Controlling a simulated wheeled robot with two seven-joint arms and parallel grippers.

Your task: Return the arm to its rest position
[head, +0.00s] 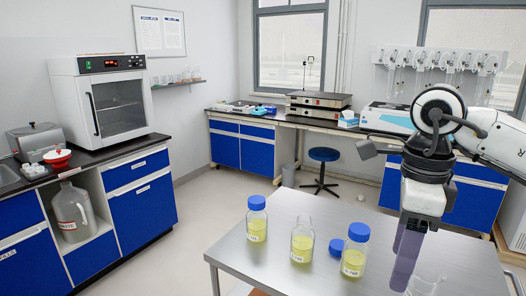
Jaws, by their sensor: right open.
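My right arm comes in from the right, and its right gripper (402,272) points down over the steel table (262,268). Its purple-grey fingers are open, and nothing shows held between them. Just left of it stands a bottle of yellow liquid with a blue cap (353,258). A second blue-capped bottle (257,228) stands at the left. Between them is an uncapped bottle (302,243) with yellow liquid. A loose blue cap (336,247) lies beside the uncapped bottle. My left gripper is out of view.
Clear glassware (428,284), hard to make out, is close right of my right gripper. A blue stool (323,156) stands behind the table. A counter with an oven (103,100) is at the left. The floor between counter and table is free.

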